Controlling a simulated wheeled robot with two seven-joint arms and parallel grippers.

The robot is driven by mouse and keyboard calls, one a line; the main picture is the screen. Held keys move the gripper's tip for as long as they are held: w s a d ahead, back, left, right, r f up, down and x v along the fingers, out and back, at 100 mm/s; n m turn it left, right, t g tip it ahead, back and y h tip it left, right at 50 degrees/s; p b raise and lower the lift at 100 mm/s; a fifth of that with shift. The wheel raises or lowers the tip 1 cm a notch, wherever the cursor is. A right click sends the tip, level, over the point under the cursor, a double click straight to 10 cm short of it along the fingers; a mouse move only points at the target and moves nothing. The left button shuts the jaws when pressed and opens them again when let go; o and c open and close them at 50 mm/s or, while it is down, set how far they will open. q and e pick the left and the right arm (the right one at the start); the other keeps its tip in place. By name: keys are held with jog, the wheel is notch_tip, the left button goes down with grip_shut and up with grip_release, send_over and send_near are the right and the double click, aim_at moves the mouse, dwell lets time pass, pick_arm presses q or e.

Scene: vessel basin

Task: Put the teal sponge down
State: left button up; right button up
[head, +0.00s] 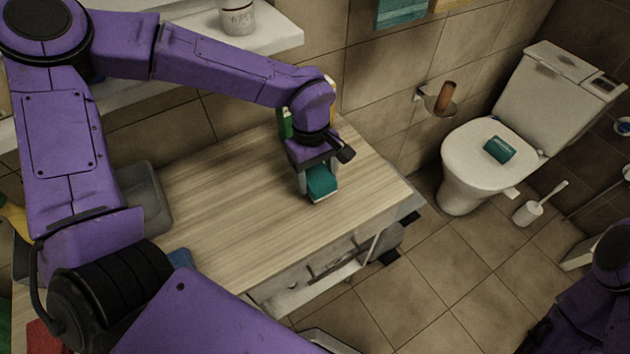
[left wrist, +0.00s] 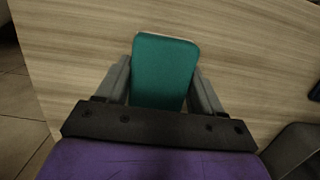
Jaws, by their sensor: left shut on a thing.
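The teal sponge (head: 321,182) is between the fingers of my left gripper (head: 318,180), over the right part of the wooden counter (head: 240,200). In the left wrist view the sponge (left wrist: 163,72) shows its flat teal face, with one grey finger against each side. My left gripper (left wrist: 163,88) is shut on it. The sponge is at or just above the counter top; I cannot tell whether it touches. My right arm shows at the lower right of the head view, but its gripper is not visible.
A grey tray (head: 149,200) stands on the counter's left part. A green-teal item (head: 499,149) lies on the closed toilet lid (head: 470,150). A green thing (head: 285,122) stands behind my left wrist. The counter around the sponge is clear, with its right edge close by.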

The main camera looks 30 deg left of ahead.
aim_at(308, 172)
pick_arm(q)
jog(key=shift+s+a+f, duration=0.2)
jog(key=shift+s+f, duration=0.7)
jog(key=shift+f, duration=0.45)
jog(key=shift+w+d+f, duration=0.1)
jog(key=shift+w+f, duration=0.05)
jog(key=shift+w, duration=0.2)
jog(key=shift+s+f, duration=0.1)
jog(key=shift+f, duration=0.05)
jog(key=o, duration=1.1)
jog(key=shift+s, duration=0.1)
jog(key=r, duration=0.4)
jog(key=a+r, duration=0.1)
jog(key=r, duration=0.3)
jog(key=w+r, duration=0.1)
jog(key=r, duration=0.3)
jog(key=shift+a+r, duration=0.15)
jog(key=shift+a, duration=0.15)
